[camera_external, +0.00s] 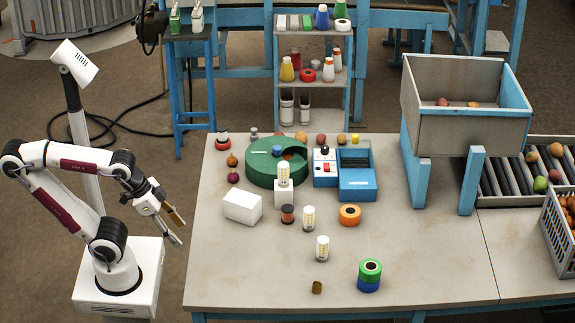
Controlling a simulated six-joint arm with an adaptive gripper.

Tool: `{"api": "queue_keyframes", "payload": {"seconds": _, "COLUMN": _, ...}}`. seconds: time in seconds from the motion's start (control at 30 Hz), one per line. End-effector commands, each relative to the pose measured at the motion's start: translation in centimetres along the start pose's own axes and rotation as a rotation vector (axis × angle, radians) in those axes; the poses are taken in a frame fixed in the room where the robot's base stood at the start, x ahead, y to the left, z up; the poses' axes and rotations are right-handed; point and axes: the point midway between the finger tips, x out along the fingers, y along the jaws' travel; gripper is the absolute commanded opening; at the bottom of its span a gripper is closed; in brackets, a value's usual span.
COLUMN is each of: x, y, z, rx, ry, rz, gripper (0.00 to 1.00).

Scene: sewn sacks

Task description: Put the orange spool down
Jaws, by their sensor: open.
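The orange spool (350,215) lies flat on the table (420,250), right of the middle, with its dark centre hole facing up. It stands apart from the things around it. My gripper (179,230) is open and empty. It hangs off the table's left edge, far to the left of the orange spool. Nothing hides the spool.
A green spool on a blue one (370,275) stands toward the front. The front right is clear.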

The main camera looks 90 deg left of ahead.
Motion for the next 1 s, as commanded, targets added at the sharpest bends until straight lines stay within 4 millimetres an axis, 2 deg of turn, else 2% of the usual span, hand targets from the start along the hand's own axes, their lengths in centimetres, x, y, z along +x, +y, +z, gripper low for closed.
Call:
{"api": "queue_keyframes", "payload": {"seconds": 0.27, "x": 0.2, "y": -0.6, "z": -1.5, "rx": -0.028, "ry": -0.007, "rz": -0.014, "gripper": 0.50}}
{"api": "queue_keyframes", "payload": {"seconds": 0.67, "x": 2.1, "y": -3.6, "z": -7.5, "rx": -0.142, "ry": -0.028, "rz": -0.071, "gripper": 0.50}}
{"api": "queue_keyframes", "payload": {"seconds": 1.0, "x": 5.0, "y": -7.3, "z": -12.5, "rx": -0.247, "ry": -0.047, "rz": -0.122, "gripper": 0.50}}
